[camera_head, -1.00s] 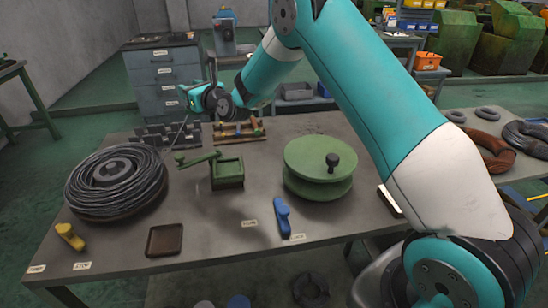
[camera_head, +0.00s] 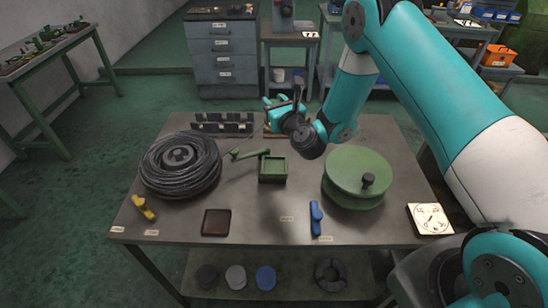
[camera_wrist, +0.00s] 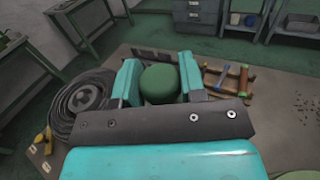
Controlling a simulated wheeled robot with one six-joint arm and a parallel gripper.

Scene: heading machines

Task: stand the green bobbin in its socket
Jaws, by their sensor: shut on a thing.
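My gripper (camera_head: 283,106) is above the back middle of the grey table in the head view. In the wrist view its two teal fingers (camera_wrist: 158,80) are closed on a round green thing, the green bobbin (camera_wrist: 159,86), of which I see mainly the rounded end. In the head view the bobbin is too small and covered to make out. A wooden rack (camera_wrist: 222,88) with coloured pieces lies just right of the gripper in the wrist view; the arm mostly hides it in the head view. I cannot tell which place is the bobbin's socket.
A black slotted rack (camera_head: 222,123) stands at the table's back, left of my gripper. A wire coil (camera_head: 180,165), a green box with a crank (camera_head: 273,169), and a large green spool (camera_head: 353,167) stand nearer. A brown tray (camera_head: 216,222) and blue tool (camera_head: 316,217) lie in front.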

